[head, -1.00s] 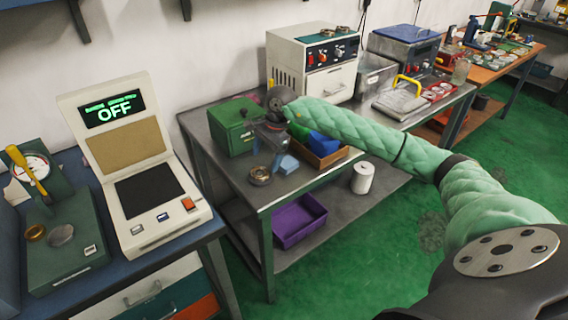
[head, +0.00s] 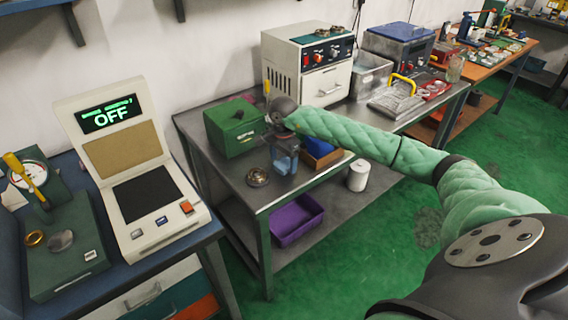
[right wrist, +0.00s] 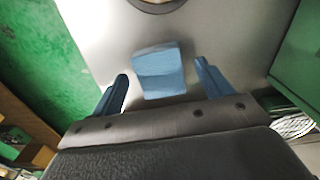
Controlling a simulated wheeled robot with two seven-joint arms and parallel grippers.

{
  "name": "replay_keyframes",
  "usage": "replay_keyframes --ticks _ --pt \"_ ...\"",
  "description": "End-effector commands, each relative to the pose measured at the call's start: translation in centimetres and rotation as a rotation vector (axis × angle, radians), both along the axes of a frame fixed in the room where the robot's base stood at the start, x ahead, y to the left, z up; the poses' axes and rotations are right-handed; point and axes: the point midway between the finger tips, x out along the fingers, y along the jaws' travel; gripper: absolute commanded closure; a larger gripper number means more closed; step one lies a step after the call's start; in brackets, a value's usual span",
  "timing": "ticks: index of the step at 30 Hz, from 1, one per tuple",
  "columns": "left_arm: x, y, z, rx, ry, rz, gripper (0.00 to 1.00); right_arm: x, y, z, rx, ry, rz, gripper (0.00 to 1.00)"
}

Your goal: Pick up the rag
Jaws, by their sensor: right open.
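The rag is a light blue folded cloth (right wrist: 158,72) lying on the grey metal table (right wrist: 215,30). In the right wrist view it lies between the two blue fingers of my right gripper (right wrist: 161,74), with a gap on each side. The gripper is open and holds nothing. In the head view my right gripper (head: 285,152) is over the table's front part, and its fingers largely cover the rag there. My left gripper is in neither view.
A metal ring (head: 257,177) lies close left of the gripper. A green box (head: 235,127) stands behind it on the left, and a cardboard bin with blue contents (head: 322,158) on the right. A purple bin (head: 296,222) is on the lower shelf.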

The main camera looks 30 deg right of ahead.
Motion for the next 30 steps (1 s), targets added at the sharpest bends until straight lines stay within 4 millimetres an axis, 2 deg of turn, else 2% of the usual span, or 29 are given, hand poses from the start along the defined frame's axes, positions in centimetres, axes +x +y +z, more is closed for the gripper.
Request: replay_keyframes --ticks 4,11,18,26,30 --pt "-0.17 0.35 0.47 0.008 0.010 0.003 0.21 -0.01 -0.07 -0.88 -0.001 0.001 -0.001 0.22" --pt "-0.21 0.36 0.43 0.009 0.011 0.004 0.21 0.00 -0.06 -0.99 -0.001 0.000 -0.001 0.22" --pt "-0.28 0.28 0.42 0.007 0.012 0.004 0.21 0.00 -0.04 -0.98 -0.001 0.000 -0.001 0.69" --pt "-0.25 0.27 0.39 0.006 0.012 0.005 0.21 0.01 -0.04 -0.91 -0.001 0.000 -0.001 0.70" --pt "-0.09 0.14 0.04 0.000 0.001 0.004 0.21 0.04 -0.02 -0.06 -0.001 -0.002 0.000 0.70"
